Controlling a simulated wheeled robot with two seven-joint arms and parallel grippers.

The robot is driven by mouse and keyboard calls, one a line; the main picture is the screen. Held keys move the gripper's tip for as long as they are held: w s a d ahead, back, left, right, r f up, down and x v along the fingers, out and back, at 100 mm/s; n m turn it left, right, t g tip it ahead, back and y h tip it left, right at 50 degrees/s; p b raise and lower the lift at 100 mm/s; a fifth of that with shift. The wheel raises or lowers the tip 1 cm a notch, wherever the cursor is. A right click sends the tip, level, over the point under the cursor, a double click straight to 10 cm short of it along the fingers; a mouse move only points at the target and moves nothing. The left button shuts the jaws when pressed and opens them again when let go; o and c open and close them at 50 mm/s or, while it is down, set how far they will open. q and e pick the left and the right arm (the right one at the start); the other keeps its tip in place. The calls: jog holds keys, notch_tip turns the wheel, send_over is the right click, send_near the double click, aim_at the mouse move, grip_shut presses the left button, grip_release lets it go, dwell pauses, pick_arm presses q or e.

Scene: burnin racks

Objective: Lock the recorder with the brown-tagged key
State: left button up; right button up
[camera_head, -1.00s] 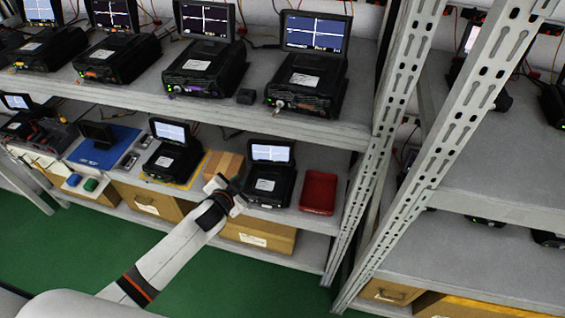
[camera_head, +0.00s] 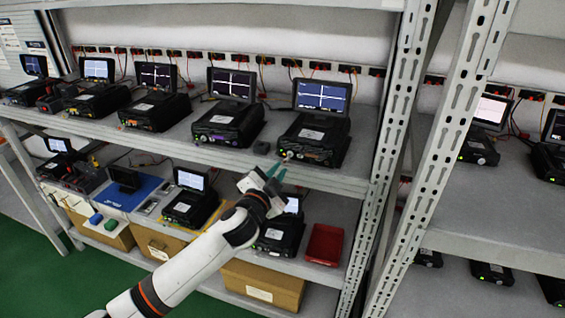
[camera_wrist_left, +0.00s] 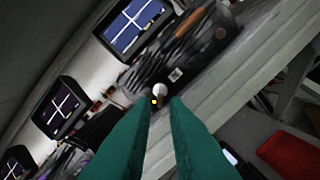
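A black recorder (camera_head: 313,138) with a lit screen stands at the right end of the upper shelf. A small pale round part (camera_head: 288,155) shows at its front left; in the left wrist view a silver-white round part (camera_wrist_left: 159,90) with a yellow spot beside it sits ahead of the fingers. I cannot make out a brown tag or a key. My left gripper (camera_head: 276,170) is open and empty, with teal fingers just below and left of the recorder's front. In the wrist view its fingers (camera_wrist_left: 160,108) stand apart, pointing at the round part. My right gripper is not in view.
Several similar recorders line the upper shelf (camera_head: 190,147). The lower shelf holds more recorders, a blue mat (camera_head: 140,190) and a red tray (camera_head: 324,245). A perforated metal post (camera_head: 395,160) stands to the right.

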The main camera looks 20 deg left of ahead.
aim_at(291, 156)
pick_arm(q)
jog(key=shift+w+d, duration=0.1)
jog(key=shift+w, duration=1.75)
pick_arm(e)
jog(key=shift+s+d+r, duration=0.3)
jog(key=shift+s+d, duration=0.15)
pick_arm(q)
jog(key=shift+c, duration=0.4)
grip_shut()
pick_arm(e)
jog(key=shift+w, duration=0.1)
